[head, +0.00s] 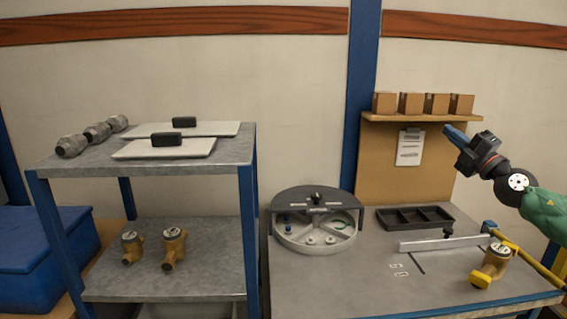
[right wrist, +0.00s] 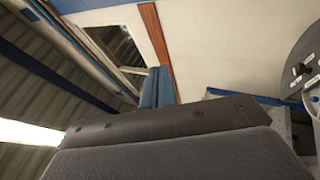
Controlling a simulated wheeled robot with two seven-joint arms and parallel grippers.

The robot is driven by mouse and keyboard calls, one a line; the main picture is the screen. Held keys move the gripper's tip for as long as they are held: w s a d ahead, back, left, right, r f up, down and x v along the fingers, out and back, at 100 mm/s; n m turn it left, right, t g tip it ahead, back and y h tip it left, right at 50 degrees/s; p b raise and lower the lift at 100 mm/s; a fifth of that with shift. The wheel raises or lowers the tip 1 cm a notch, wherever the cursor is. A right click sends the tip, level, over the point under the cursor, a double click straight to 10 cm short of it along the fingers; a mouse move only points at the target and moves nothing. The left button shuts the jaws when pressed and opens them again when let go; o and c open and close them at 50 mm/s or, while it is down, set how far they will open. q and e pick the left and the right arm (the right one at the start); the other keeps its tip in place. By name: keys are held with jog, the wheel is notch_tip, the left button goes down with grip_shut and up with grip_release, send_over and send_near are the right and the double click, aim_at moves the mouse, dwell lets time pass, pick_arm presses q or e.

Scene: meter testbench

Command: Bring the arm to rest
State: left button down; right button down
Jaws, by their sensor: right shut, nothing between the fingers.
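My right gripper (head: 455,133) is raised in the air at the right of the head view, above the workbench and in front of the back wall. Its blue fingers point up and left, are shut and hold nothing. In the right wrist view the blue fingertips (right wrist: 157,88) show beyond the dark gripper body. My green and black right arm comes in from the right edge. My left gripper is not in the head view.
The workbench (head: 330,290) carries a round grey fixture (head: 315,240), a black tray (head: 415,218), a metal bar (head: 440,244) and a brass meter (head: 491,266). A grey shelf (head: 90,160) stands left, with two brass meters below. Small boxes (head: 410,103) sit on a wall shelf.

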jog(key=s+a+f+m+g+h, duration=0.2)
jog(key=s+f+m+g+h, duration=0.15)
jog(key=f+m+h, duration=0.55)
jog(key=s+a+f+m+g+h, duration=0.2)
jog(key=s+f+m+g, duration=0.15)
jog(key=f, duration=0.95)
jog(key=s+a+f+m+g+h, duration=0.2)
jog(key=s+f+m+h, duration=0.35)
jog(key=f+m, duration=0.4)
jog(key=s+a+f+n+g+y, duration=0.1)
jog(key=s+a+f+g+y, duration=0.2)
jog(key=s+a+f, duration=0.6)
jog(key=s+a+f+g+y, duration=0.2)
jog(key=s+a+f, duration=0.4)
jog(key=f, duration=0.5)
jog(key=s+a+f+g, duration=0.1)
jog(key=s+a+f, duration=0.1)
jog(key=s+f, duration=0.2)
jog(key=s+a+f+m+g+y, duration=0.1)
jog(key=s+f, duration=0.3)
jog(key=s, duration=0.7)
jog(key=s+a+f+g+y, duration=0.1)
jog(key=s+a+f+g, duration=0.1)
jog(key=s, duration=0.5)
notch_tip(320, 180, down, 3)
jog(key=shift+s+a+r+m+g, duration=0.1)
jog(key=shift+s+a+m+g, duration=0.3)
jog(key=shift+a, duration=0.3)
